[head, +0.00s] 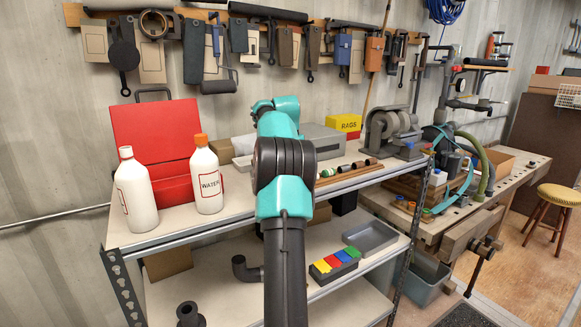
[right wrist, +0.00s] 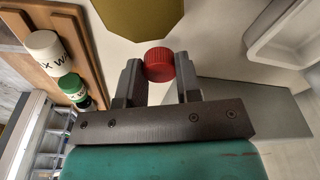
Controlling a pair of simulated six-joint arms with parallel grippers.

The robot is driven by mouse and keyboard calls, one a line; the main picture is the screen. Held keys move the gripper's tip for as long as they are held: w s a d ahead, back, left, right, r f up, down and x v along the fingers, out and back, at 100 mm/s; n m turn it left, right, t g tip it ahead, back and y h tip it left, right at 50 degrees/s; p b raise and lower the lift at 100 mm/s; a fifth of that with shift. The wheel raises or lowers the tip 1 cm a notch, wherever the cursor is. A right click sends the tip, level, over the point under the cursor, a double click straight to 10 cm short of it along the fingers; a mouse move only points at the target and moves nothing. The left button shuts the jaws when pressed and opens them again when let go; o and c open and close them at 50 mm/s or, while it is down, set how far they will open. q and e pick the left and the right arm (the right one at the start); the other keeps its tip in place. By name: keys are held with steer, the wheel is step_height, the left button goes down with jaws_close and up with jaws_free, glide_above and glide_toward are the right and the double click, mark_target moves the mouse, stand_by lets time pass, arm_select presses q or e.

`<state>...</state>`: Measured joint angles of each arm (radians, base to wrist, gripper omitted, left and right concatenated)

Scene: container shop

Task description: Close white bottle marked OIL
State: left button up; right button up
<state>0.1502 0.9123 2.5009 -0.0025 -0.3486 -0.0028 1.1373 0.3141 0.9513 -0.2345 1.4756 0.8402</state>
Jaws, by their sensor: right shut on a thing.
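Two white bottles stand upright on the bench top at the left in the head view. The right bottle (head: 207,182) has an orange cap and is marked WATER. No OIL lettering is readable. In the right wrist view my right gripper (right wrist: 158,82) is shut on a red cap (right wrist: 159,64), held between its fingertips. In the head view my arm hides this gripper, to the right of the bottles. My left gripper is not in view.
An open red toolbox (head: 155,135) stands behind the bottles. A yellow RAGS box (head: 346,123) and a grinder (head: 393,130) are farther right.

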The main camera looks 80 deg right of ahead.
steer(key=shift+r, duration=3.75)
